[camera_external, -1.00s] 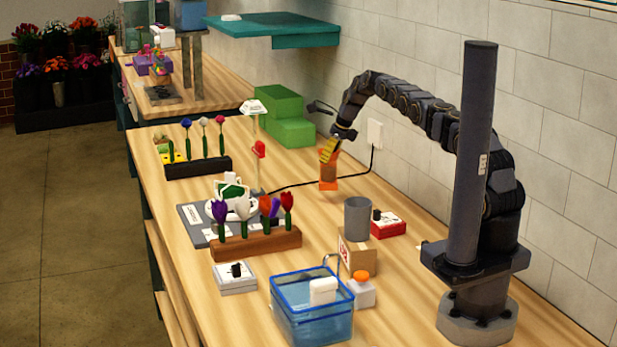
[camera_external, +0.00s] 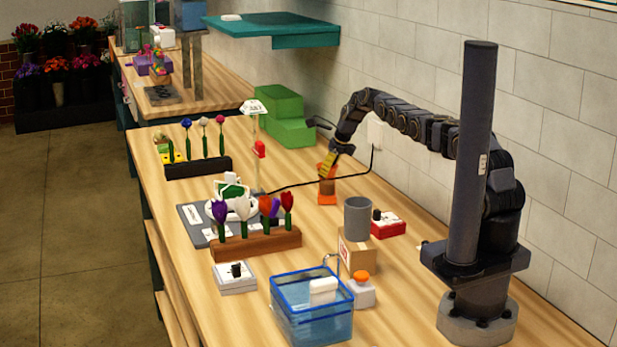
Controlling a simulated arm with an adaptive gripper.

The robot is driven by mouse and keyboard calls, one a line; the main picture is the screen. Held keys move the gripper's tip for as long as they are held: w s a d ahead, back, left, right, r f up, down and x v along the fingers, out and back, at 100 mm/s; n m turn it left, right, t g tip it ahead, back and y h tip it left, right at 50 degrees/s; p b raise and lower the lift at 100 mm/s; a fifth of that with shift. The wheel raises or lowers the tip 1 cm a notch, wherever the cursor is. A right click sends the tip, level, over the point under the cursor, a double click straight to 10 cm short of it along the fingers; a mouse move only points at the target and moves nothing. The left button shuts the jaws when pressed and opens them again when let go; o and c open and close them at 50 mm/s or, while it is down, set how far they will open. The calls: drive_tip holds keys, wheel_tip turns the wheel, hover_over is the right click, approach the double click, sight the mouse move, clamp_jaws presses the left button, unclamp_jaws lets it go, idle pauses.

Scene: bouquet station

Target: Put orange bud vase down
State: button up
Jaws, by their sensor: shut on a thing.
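The orange bud vase (camera_external: 327,191) is upright, with its wide orange foot at the wooden bench top, left of the wall socket. A darker brownish band shows around its middle. My gripper (camera_external: 327,171) is shut on the upper part of the vase, with yellow fingers coming down from above and the right. The fingers hide the vase's top. Whether the foot fully touches the bench is too small to tell.
Green stepped blocks (camera_external: 286,122) stand behind the vase. A black cable (camera_external: 305,184) runs just behind it. A grey cup (camera_external: 357,219) and red box (camera_external: 387,224) stand nearer the camera. A tulip rack (camera_external: 256,244) is front left. Bare bench surrounds the vase's front.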

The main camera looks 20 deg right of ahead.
drive_tip(key=o, duration=1)
drive_tip(key=shift+f, duration=0.1)
drive_tip(key=shift+o, duration=0.2)
drive_tip(key=v, duration=1.2)
drive_tip(key=s+a+r+n+g, duration=0.1)
drive_tip(key=s+a+r+n, duration=0.2)
drive_tip(key=s+r+n, duration=0.45)
drive_tip(key=s+r+n+g, duration=0.1)
drive_tip(key=s+r+n, duration=0.25)
drive_tip(key=s, duration=0.45)
drive_tip(key=s+r+n+g, duration=0.1)
drive_tip(key=s+r+n, duration=0.25)
drive_tip(key=s, duration=0.45)
drive_tip(key=s+d+f+n+g+h, duration=0.1)
drive_tip(key=s+n, duration=0.5)
drive_tip(key=s, duration=0.8)
drive_tip(key=s+d+f+n+g+h, duration=0.1)
drive_tip(key=s+n, duration=0.5)
drive_tip(key=s, duration=0.7)
drive_tip(key=shift+s+d+f+h, duration=0.35)
drive_tip(key=shift+d+f+h, duration=0.1)
drive_tip(key=shift+d+h, duration=0.1)
